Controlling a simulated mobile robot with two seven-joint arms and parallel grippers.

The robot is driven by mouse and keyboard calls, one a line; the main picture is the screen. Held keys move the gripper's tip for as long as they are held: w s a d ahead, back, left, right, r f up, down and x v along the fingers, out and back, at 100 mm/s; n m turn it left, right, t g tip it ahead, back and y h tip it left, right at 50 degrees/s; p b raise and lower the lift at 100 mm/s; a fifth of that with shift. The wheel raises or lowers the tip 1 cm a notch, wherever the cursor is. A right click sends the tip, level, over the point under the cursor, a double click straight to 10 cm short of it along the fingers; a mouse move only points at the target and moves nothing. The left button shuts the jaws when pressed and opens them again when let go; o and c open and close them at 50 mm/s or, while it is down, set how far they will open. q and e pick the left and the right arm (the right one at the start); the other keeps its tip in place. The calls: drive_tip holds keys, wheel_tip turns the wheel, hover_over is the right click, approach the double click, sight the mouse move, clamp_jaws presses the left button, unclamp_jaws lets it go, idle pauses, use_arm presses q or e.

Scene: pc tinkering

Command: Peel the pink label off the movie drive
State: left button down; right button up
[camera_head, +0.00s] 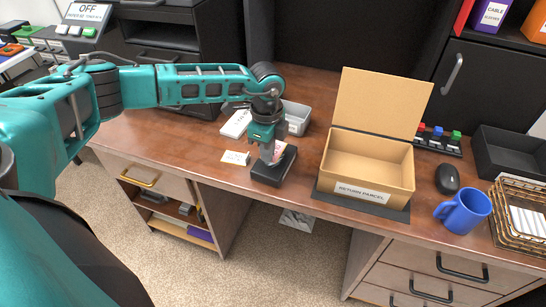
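A black block (270,172), which looks like the movie drive, sits on the desk near its front edge. My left gripper (267,158) points down at the top of this block, with its fingertips at or just above it. A small pale pink patch (280,148), likely the label, shows right beside the fingers and is partly hidden by them. I cannot tell whether the fingers are open or closed on it. My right gripper is not in view.
An open cardboard box (370,160) labelled "RETURN PARCEL" stands to the right on a dark mat. A small white card (235,158) lies left of the block, a grey tray (297,117) behind. A black mouse (448,179) and blue mug (464,211) are farther right.

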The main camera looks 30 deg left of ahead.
use_arm(q)
drive_tip(key=shift+r+p, duration=1.35)
drive_tip(key=shift+r, duration=0.2)
drive_tip(key=shift+r+p, duration=0.45)
drive_tip(key=shift+r, duration=0.55)
